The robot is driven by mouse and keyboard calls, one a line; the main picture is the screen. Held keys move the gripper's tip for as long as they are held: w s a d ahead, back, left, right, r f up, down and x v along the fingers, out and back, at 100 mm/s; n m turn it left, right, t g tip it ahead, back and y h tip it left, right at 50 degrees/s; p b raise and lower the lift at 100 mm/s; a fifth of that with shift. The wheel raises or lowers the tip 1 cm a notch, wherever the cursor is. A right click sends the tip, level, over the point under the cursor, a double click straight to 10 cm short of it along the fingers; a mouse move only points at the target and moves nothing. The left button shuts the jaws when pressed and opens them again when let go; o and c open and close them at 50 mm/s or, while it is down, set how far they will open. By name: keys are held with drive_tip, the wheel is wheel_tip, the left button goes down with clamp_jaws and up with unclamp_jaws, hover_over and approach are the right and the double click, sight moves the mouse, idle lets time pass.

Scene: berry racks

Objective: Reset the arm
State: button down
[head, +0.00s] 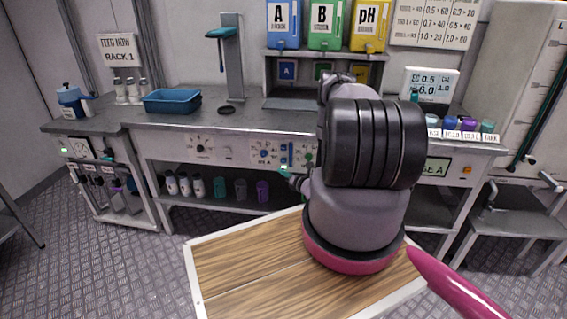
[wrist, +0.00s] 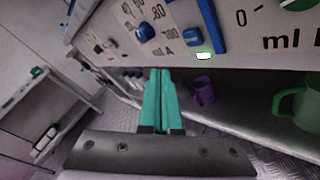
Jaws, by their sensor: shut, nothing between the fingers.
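My arm rises from the wooden deck in the head view and reaches away toward the bench. My gripper (head: 287,174) shows as a small teal tip at the left of the arm, in front of the bench's control panel. In the wrist view my gripper (wrist: 161,76) has its two teal fingers together, with nothing between them. The fingers point at the gap below the panel, toward the lower shelf. Most of the wrist is hidden behind the arm's dark ringed joint in the head view.
The bench panel (head: 228,152) with knobs and switches is close ahead. Below it a shelf (head: 220,202) holds several cups, one a purple mug (wrist: 203,90). A blue tub (head: 172,101) and a teal-topped stand (head: 232,60) are on the bench.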

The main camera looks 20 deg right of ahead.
idle(0.4)
